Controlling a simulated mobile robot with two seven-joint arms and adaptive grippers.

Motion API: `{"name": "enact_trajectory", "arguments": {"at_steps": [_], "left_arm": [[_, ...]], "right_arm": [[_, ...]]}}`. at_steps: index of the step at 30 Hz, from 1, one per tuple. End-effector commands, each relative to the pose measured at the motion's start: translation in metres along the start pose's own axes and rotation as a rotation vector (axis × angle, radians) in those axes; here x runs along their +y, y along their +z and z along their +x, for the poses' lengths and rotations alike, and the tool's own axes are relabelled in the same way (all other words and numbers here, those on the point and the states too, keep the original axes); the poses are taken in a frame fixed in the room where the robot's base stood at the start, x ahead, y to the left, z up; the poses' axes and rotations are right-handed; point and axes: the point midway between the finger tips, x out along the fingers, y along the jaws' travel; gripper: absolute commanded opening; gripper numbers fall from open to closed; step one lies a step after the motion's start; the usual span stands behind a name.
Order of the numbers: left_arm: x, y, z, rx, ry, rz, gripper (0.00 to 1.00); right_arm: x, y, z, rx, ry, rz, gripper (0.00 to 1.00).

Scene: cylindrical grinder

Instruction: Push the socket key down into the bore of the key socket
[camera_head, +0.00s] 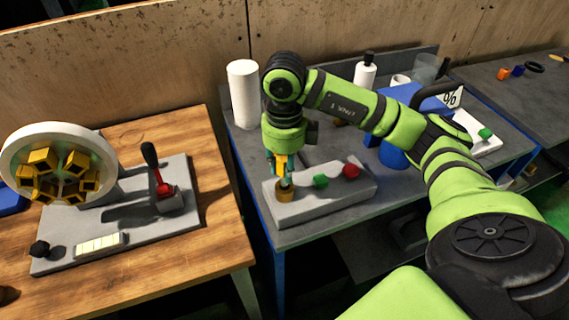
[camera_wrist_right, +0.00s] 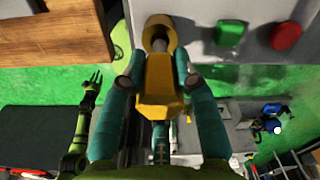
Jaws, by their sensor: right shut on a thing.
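The yellow socket key (camera_wrist_right: 158,85) is gripped between the teal fingers of my right gripper (camera_head: 281,172). Its grey shank points at the yellow key socket (camera_head: 284,195), which stands at the left end of a pale grey button panel (camera_head: 335,200). In the right wrist view the shank meets the mouth of the socket (camera_wrist_right: 150,28); how deep it sits in the bore is hidden. The key looks roughly upright above the socket. My left gripper (camera_wrist_right: 93,80) shows small in the right wrist view, empty, with its fingers apart, away from the socket.
A green button (camera_head: 321,181) and a red button (camera_head: 351,171) stand on the panel right of the socket. A white cylinder (camera_head: 243,95) stands behind. A wooden table (camera_head: 215,235) with a wheel device (camera_head: 60,165) and a black-handled lever (camera_head: 150,155) is at left.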

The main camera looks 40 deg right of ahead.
Motion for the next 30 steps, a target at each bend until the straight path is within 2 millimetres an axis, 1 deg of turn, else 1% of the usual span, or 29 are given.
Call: {"name": "enact_trajectory", "arguments": {"at_steps": [30], "left_arm": [[0.000, 0.003, 0.025, -0.001, -0.001, 0.000, 0.40]], "right_arm": [[0.000, 0.000, 0.027, 0.000, -0.001, 0.000, 0.00]]}}
